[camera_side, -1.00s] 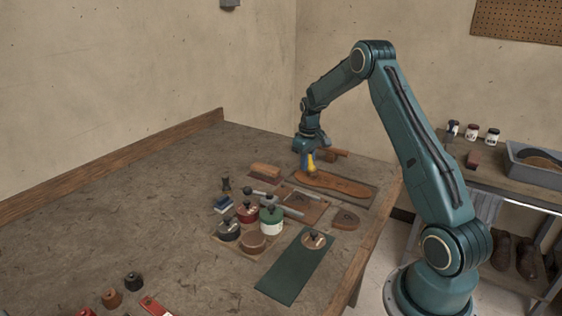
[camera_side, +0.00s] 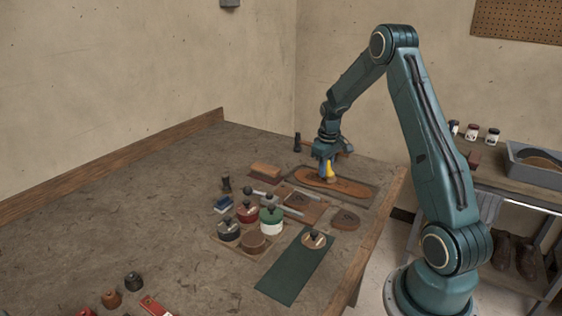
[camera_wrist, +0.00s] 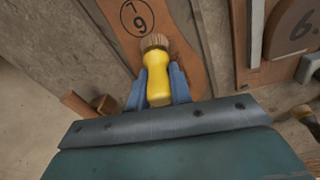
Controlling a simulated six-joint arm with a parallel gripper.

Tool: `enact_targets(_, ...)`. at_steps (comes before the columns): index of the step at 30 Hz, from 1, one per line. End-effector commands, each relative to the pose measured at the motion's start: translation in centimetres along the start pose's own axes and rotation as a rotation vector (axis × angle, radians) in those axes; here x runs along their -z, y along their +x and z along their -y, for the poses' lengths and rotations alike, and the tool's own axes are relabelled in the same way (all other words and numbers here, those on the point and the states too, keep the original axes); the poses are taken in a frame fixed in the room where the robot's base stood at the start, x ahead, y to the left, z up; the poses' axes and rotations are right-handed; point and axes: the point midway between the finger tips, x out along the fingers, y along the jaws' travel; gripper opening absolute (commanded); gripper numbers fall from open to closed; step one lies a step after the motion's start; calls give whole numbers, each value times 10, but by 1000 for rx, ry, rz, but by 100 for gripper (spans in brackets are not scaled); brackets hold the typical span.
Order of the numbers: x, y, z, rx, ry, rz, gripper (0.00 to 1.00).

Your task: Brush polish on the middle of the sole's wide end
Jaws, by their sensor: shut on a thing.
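The brown sole (camera_side: 350,187) lies flat on a dark mat near the bench's far right edge. In the wrist view the sole (camera_wrist: 186,45) runs under the brush and carries a circled number mark (camera_wrist: 137,17). My gripper (camera_side: 327,170) points down over the sole and is shut on the yellow handle of a brush (camera_wrist: 158,80). The brush's pale bristles (camera_wrist: 154,41) point down at the sole, just beside the circled mark. I cannot tell whether they touch it. In the side view the bristle tip is small and hard to make out.
Left of the sole are a brown block (camera_side: 265,171), a board with lidded pots, including a green and white one (camera_side: 270,220), and metal bars. A round brown piece (camera_side: 345,220) and a green strip (camera_side: 290,272) lie nearer. The bench's left part is mostly clear.

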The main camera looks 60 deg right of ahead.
Motion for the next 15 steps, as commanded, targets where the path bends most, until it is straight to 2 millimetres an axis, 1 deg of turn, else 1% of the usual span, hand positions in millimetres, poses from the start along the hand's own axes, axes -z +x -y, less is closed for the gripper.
enact_targets(15, 45, 3, 10, 1, -1, 0, 0)
